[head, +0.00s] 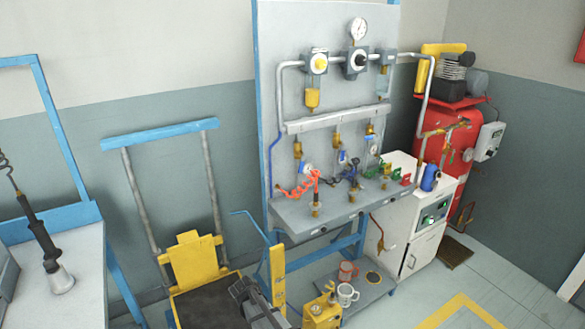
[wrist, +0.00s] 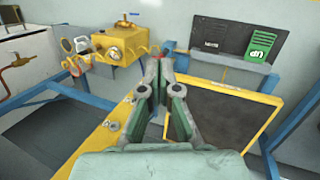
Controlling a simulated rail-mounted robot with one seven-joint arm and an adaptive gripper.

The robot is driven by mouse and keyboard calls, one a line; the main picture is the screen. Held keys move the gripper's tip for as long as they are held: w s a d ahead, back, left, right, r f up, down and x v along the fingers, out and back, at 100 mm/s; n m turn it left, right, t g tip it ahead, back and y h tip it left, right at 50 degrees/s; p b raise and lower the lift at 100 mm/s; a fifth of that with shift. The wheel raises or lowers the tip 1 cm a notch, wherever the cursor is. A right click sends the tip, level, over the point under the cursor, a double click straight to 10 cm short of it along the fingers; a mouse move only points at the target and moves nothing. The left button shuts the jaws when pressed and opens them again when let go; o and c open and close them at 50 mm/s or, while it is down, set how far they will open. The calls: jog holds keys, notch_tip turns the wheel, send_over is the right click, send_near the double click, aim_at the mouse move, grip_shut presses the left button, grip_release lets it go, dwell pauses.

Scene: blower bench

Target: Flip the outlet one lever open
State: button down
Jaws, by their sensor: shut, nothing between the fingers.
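The grey blower bench panel (head: 330,95) stands in the middle of the head view, with a row of brass outlet fittings (head: 298,149) below a pale horizontal bar. Small blue, orange and green parts sit around the outlets, and an orange coiled hose (head: 298,189) hangs at the left one. The outlet one lever is too small to single out or to read its position. My gripper (head: 240,290) is low in the head view, in front of the bench and well below the outlets. In the wrist view its fingers (wrist: 160,68) are together and empty.
A yellow box (wrist: 120,46) with a brass valve on top lies beyond my fingers in the wrist view. A yellow-framed cart with a dark bed (wrist: 222,112) is to the right. Mugs (head: 347,294) stand on the lower shelf. A red compressor tank (head: 440,150) stands at right.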

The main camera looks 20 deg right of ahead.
jog(key=w+d+r+t+h, duration=0.3)
jog(key=w+r+h, duration=0.1)
jog(key=w+r, duration=1.5)
jog(key=w+d+r+h, duration=0.1)
jog(key=w+r, duration=0.2)
jog(key=r, duration=0.3)
jog(key=w+d+r+h+p, duration=0.1)
jog(key=w+r, duration=0.2)
jog(key=r, duration=0.3)
jog(key=w+d+r+h, duration=0.1)
jog(key=w+r+h, duration=0.15)
jog(key=r, duration=0.35)
jog(key=m+h, duration=0.1)
jog(key=h, duration=0.1)
send_near(301, 167)
jog(key=p+x, duration=0.4)
jog(key=x, duration=0.2)
jog(key=shift+w+d+f+h, duration=0.2)
jog(key=shift+w+f+h, duration=0.15)
jog(key=shift+f, duration=0.1)
jog(key=shift+a+f, duration=0.1)
